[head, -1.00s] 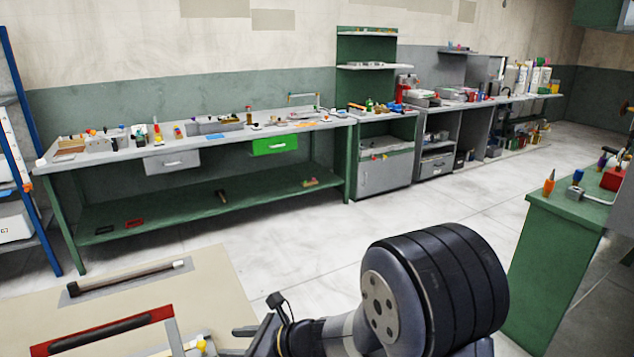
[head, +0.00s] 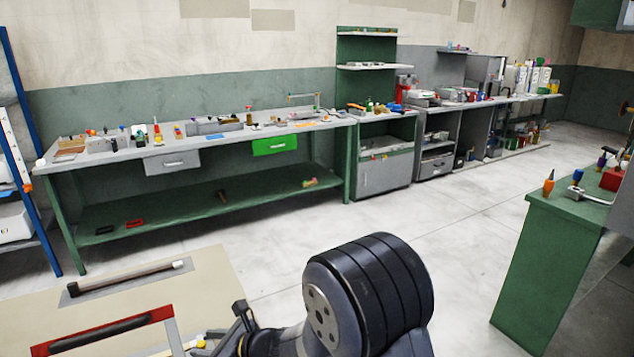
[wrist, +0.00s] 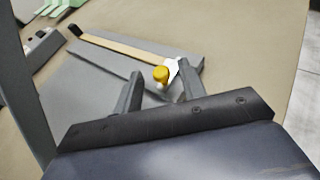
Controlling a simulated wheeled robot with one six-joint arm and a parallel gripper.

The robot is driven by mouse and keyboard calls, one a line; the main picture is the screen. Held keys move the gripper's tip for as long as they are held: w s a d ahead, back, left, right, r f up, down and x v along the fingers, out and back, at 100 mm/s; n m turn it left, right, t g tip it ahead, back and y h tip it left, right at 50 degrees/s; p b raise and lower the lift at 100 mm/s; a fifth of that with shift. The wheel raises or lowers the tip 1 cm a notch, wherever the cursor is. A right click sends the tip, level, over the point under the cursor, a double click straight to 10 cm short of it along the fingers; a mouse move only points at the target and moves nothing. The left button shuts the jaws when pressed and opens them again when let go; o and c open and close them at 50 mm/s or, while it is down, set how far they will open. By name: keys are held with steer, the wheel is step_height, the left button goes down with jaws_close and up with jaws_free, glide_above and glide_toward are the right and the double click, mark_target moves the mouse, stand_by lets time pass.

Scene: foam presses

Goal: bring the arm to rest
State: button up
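My gripper (wrist: 157,84) is open in the wrist view, its two grey fingers apart with nothing held between them. A yellow knob (wrist: 160,74) on a white piece shows in the gap, beyond the fingertips; I cannot tell how far. Behind it lies a grey plate (wrist: 85,75) with a pale strip (wrist: 125,50) along it, black at its far end. In the head view my arm reaches in at the bottom centre, and its dark joint hides part of the floor. The gripper end is mostly cut off by the bottom edge there.
A beige tabletop (head: 215,275) at lower left carries a black bar (head: 100,334) in a red frame and a grey bar (head: 125,278). A long green workbench (head: 200,205) stands along the wall. A green cabinet (head: 545,270) stands at right. The floor between is clear.

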steer(key=shift+s+a+f+m+t+h+b, duration=0.15)
steer(key=shift+m+t+h+b, duration=0.25)
steer(key=shift+m+t+b, duration=0.45)
